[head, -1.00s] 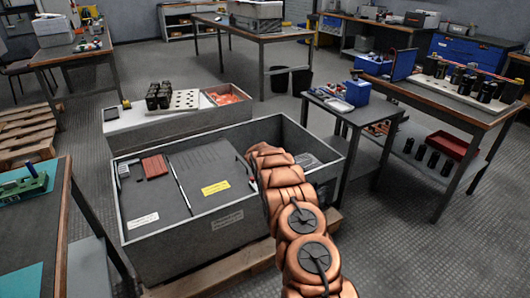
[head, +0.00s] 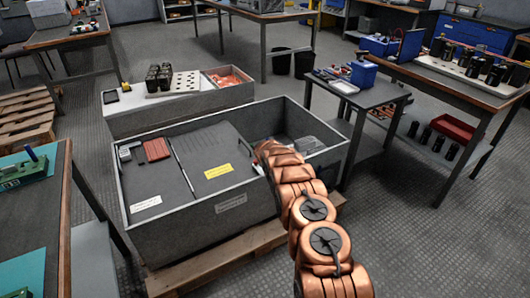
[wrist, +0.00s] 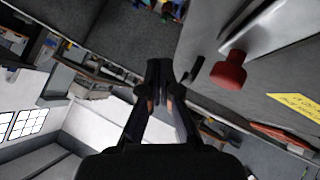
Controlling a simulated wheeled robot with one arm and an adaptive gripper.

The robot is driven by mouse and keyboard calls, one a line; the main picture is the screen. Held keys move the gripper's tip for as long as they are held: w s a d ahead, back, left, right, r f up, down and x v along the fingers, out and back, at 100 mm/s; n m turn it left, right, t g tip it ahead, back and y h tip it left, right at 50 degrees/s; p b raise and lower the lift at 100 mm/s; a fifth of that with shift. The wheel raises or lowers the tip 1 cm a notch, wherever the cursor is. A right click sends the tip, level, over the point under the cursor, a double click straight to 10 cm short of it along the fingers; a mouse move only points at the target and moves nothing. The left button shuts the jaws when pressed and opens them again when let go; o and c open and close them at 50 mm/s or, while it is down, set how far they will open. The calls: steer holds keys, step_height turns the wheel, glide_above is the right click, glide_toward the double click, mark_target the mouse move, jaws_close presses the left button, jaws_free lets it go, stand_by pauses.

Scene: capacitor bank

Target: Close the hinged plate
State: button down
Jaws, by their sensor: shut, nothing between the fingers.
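A dark grey plate (head: 225,150) with a yellow label (head: 218,171) lies in the large grey bin (head: 225,213), in the middle of it. The head view does not clearly show its hinge or its angle. In the wrist view a grey panel (wrist: 285,75) with a yellow label is close by on the right, and a red knob (wrist: 232,72) stands near its edge. My gripper (wrist: 158,75) is shut and empty, left of the knob and apart from it. In the head view my arm reaches over the bin's right side, and the gripper itself is hidden.
A red block (head: 156,149) lies in the bin's left part. The bin's right part is open, with a pale item (head: 309,145) inside. A small table (head: 370,98) stands close on the right, a green-topped bench (head: 25,250) on the left. Floor is free at front right.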

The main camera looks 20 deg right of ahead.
steer(key=shift+r, duration=0.1)
steer(key=s+r, duration=0.7)
steer(key=r, duration=0.3)
steer(key=shift+d+r, duration=0.3)
steer(key=shift+r, duration=0.1)
stand_by(0.8)
